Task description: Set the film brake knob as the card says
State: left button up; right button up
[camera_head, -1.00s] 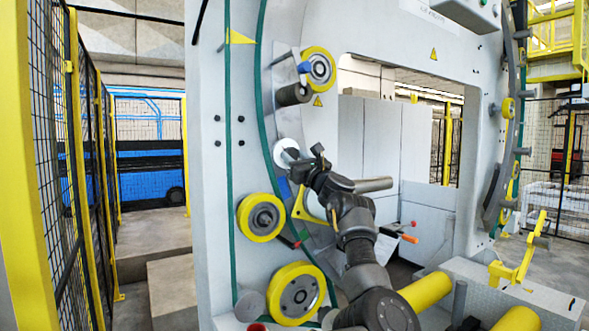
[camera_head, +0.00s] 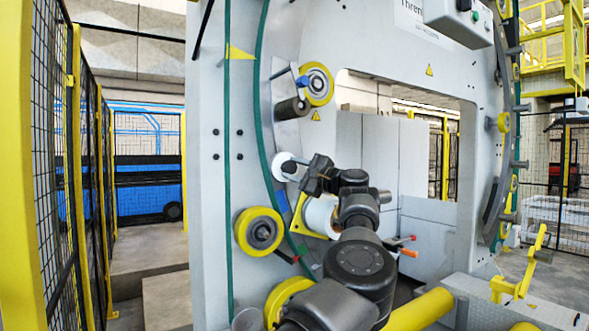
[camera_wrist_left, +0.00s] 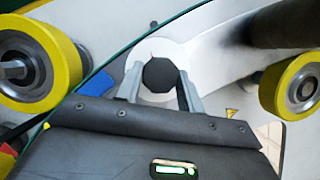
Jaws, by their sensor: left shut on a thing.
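The film brake knob is a dark, many-sided cap (camera_wrist_left: 160,75) in front of a round white disc, centred in the left wrist view. My left gripper (camera_wrist_left: 160,88) has one finger on each side of the knob and is shut on it. I cannot make out a setting mark or a readable card. My right gripper is not in view.
Yellow-rimmed rollers stand above (camera_head: 316,83) and below (camera_head: 258,231) the gripper. A white roll (camera_head: 322,215) sits close under my wrist. The grey machine frame (camera_head: 208,180) is to the left. A yellow-posted mesh fence (camera_head: 90,180) stands farther left.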

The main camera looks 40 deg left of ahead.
pick_arm(q)
jog(key=shift+r+n+g+h+p, duration=0.1)
jog(key=shift+n+g+h+p, duration=0.25)
jog(key=shift+n, duration=0.65)
jog(key=shift+r+n+g+h+p, duration=0.15)
jog(key=shift+n+h, duration=0.3)
jog(key=shift+n, duration=0.55)
jog(key=shift+f, duration=0.15)
jog(key=o, duration=1)
jog(key=d, duration=0.3)
jog(key=d+b, duration=0.1)
jog(key=d, duration=0.3)
jog(key=w+d+b, duration=0.1)
jog(key=d, duration=0.2)
jog(key=shift+w+d+f, duration=0.1)
jog(key=shift+d+f, duration=0.25)
